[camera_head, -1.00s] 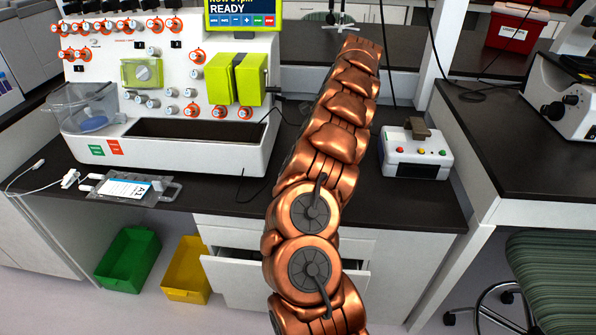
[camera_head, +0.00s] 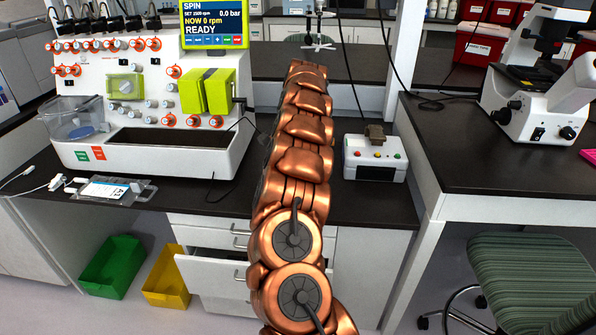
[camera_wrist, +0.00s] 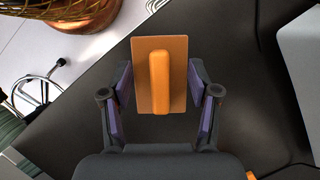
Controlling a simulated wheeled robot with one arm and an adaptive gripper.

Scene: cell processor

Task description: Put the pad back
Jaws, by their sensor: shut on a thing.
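The pad is an orange-brown rectangular plate (camera_wrist: 143,92) with a rounded orange grip bar (camera_wrist: 159,82) along its middle, seen in the wrist view. My gripper (camera_wrist: 160,95) is shut on it, with one finger along each side edge. The pad is over the dark counter (camera_wrist: 240,110); its height above it is hard to judge. In the head view my own arm hides the gripper and the held pad.
A white box (camera_head: 375,160) with coloured buttons and a brownish piece on top stands right of my arm. The cell processor (camera_head: 150,100) with green clamps stands left. A microscope (camera_head: 545,105) is on the right bench, with a striped chair (camera_head: 530,275) below.

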